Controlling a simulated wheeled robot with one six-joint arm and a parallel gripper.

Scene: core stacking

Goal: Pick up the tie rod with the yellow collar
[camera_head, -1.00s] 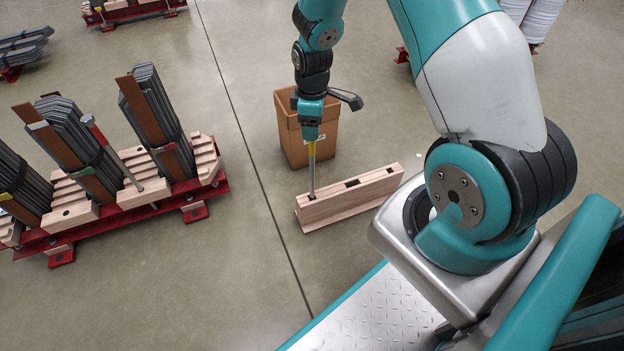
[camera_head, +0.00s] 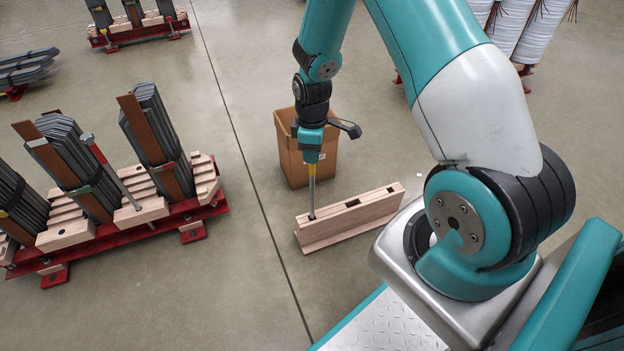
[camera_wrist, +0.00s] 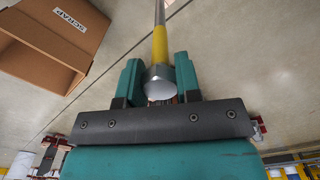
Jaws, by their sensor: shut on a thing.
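The tie rod with the yellow collar (camera_wrist: 160,48) is a grey metal rod with a yellow band below its round grey head (camera_wrist: 159,82). My gripper (camera_wrist: 159,75) is shut on it near the head, with a teal finger on each side. In the head view the rod (camera_head: 312,190) hangs upright under my gripper (camera_head: 312,155). Its lower end meets the top of the wooden block (camera_head: 345,220) at the left hole; I cannot tell how deep it sits there.
A cardboard box (camera_head: 290,160) stands just behind the block, and shows marked SCRAP in the wrist view (camera_wrist: 50,45). A red rack (camera_head: 130,225) at left holds dark stacked sheets and another rod with a red collar (camera_head: 97,152). Bare floor lies between rack and block.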

